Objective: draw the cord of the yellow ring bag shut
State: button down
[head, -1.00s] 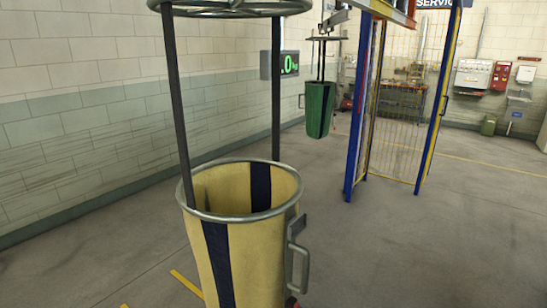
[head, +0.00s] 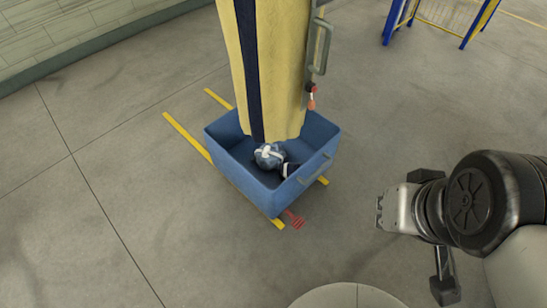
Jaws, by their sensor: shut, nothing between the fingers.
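The yellow ring bag (head: 290,65), with a dark blue stripe down it, hangs into the blue bin; its upper ring is out of view. A grey metal handle (head: 320,48) is on its right side. Below the handle hangs a small red and dark piece with a white band (head: 311,97), which looks like the cord's end. The bag's bottom edge is just inside the bin, and I cannot tell whether its mouth is drawn in. My gripper (head: 380,212) is shut and empty, right of the bin and apart from the bag and cord.
The blue bin (head: 232,178) stands on the floor between yellow marks, with a blue-white bundle (head: 269,156) and a dark item in it. A red floor mark (head: 294,219) lies before it. A blue and yellow frame (head: 398,20) stands at upper right. Floor around is clear.

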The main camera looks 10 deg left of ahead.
aim_at(311, 104)
jog(key=i+j+z, duration=0.1)
jog(key=j, duration=0.2)
jog(key=i+j+z, duration=0.15)
jog(key=j, duration=0.2)
jog(key=i+j+z, duration=0.1)
jog(key=j, duration=0.25)
jog(key=i+j+z, duration=0.15)
jog(key=j, duration=0.25)
jog(key=i+j+z, duration=0.1)
jog(key=j, duration=0.25)
